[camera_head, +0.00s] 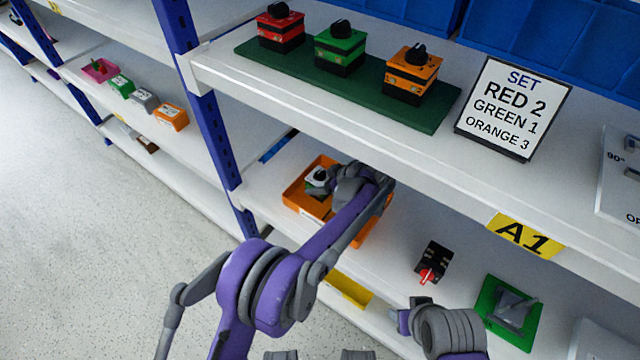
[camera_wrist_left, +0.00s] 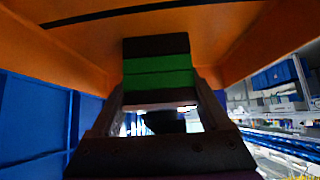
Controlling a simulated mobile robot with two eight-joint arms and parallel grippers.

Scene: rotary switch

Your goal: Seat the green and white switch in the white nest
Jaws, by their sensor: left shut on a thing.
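The green and white switch (camera_head: 317,178) shows in the head view at the orange tray on the lower shelf, with a pale top and a dark knob. My left gripper (camera_head: 330,182) is shut on it, and my arm covers part of the tray. In the left wrist view the switch (camera_wrist_left: 158,72) is a green block with dark bands between the fingers, close to the orange tray wall; its white part is not clear there. I cannot make out the white nest for sure. Parts of my right arm show at the bottom, but its fingertips are not clear.
The orange tray (camera_head: 294,196) surrounds the held switch. A black and red switch (camera_head: 432,262) and a green piece (camera_head: 491,318) with a grey part lie to the right. The upper shelf edge (camera_head: 300,117) overhangs. A yellow A1 label (camera_head: 524,236) hangs on it.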

